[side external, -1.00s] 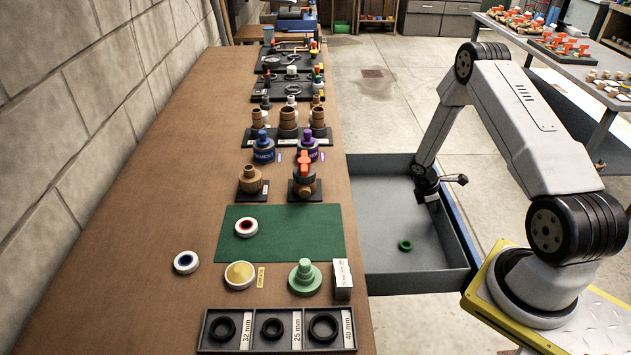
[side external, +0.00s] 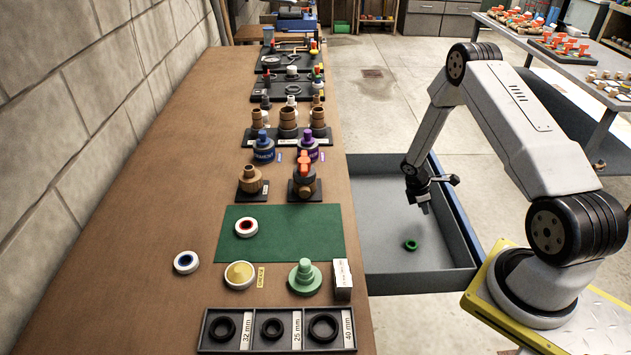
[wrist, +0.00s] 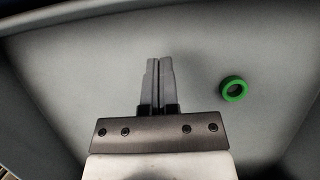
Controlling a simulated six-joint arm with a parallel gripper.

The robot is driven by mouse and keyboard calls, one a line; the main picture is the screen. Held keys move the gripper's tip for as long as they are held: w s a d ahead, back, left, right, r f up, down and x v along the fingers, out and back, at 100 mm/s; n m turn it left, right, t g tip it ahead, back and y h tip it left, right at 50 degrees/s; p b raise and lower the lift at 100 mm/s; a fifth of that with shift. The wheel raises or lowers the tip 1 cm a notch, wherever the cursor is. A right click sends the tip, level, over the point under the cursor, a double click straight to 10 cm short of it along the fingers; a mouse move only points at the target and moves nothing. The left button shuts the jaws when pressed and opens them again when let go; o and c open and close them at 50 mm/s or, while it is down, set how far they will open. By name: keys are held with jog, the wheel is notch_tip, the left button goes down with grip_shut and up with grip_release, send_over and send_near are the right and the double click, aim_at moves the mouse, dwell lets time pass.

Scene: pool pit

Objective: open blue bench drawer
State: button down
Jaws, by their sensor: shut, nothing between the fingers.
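The blue bench drawer (side external: 452,210) is pulled out from the right side of the bench in the side view, with its grey inside showing and its blue front facing right. A green ring (side external: 411,245) lies on the drawer floor; it also shows in the wrist view (wrist: 234,89), right of the fingers. My gripper (side external: 425,211) hangs over the drawer, left of its front panel and apart from it. In the wrist view my gripper (wrist: 158,62) has its two fingers together, empty, pointing at the drawer floor. The drawer's handle is hidden.
The wooden bench (side external: 140,230) carries a green mat (side external: 290,225), a ring tray (side external: 204,330), white tape rolls, bottles and pipe fittings left of the drawer. A second table (side external: 560,60) stands at the back right. Open floor lies beyond the drawer.

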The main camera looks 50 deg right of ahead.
jog(key=v, duration=1)
jog(key=shift+a+r, duration=0.1)
jog(key=w+a+r+m+t+y, duration=0.1)
jog(key=a+r+m+t, duration=0.1)
jog(key=a+r, duration=0.45)
jog(key=a+r+m+t, duration=0.15)
jog(key=a+r, duration=0.25)
jog(key=a, duration=0.5)
jog(key=s+a+r+m+t+y, duration=0.1)
jog(key=s+a+r+m, duration=0.1)
jog(key=a, duration=0.4)
jog(key=s+a+r+m+t+y, duration=0.1)
jog(key=s+a+r+m, duration=0.2)
jog(key=a, duration=0.3)
jog(key=shift+s+a+r, duration=0.3)
jog(key=shift+s+r, duration=0.3)
jog(key=shift+r, duration=0.05)
